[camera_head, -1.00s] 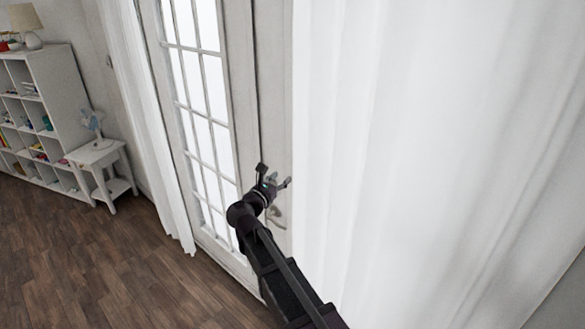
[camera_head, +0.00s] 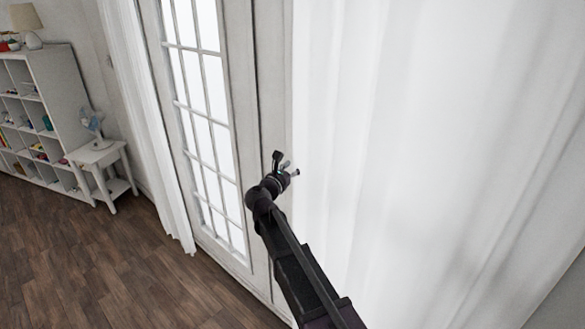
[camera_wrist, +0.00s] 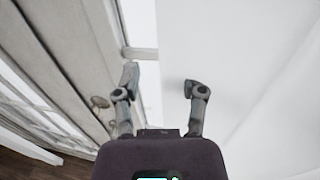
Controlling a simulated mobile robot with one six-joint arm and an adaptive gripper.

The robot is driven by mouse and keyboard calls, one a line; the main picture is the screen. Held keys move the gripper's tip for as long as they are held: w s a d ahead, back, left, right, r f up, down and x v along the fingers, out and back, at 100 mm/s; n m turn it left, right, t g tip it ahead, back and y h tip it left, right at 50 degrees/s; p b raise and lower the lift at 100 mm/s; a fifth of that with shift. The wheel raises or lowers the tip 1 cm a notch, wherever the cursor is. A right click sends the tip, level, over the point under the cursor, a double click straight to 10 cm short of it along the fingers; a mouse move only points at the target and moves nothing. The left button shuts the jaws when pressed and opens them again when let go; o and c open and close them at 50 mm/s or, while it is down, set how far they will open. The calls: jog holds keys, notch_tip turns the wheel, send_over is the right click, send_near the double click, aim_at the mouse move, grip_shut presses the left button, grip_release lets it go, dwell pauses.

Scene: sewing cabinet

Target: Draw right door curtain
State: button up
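The right door curtain (camera_head: 400,130) is white and hangs in folds across the right part of the head view. It covers the door side right of the frame post. In the wrist view the curtain (camera_wrist: 240,60) fills the right side. My gripper (camera_head: 287,163) is at the curtain's left edge in the head view. In the wrist view my gripper (camera_wrist: 160,82) has its two fingers apart, with white behind the gap. Nothing is seen held between them. I cannot tell whether a finger touches the cloth.
The glazed door (camera_head: 200,120) stands left of my gripper. A door handle (camera_wrist: 100,102) shows left of the fingers in the wrist view. The left curtain (camera_head: 150,130) hangs beyond the door. A side table (camera_head: 100,160) and white shelf (camera_head: 45,110) stand far left. The wooden floor (camera_head: 130,270) is clear.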

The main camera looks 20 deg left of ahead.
grip_shut()
jog(key=w+a, duration=0.5)
jog(key=a, duration=0.4)
jog(key=w+a, duration=0.4)
jog(key=a, duration=0.6)
jog(key=w+a, duration=0.5)
jog(key=a, duration=0.5)
jog(key=shift+w, duration=0.35)
jog(key=shift+a+r, duration=0.1)
jog(key=shift+r, duration=0.05)
jog(key=shift+o, duration=0.6)
grip_release()
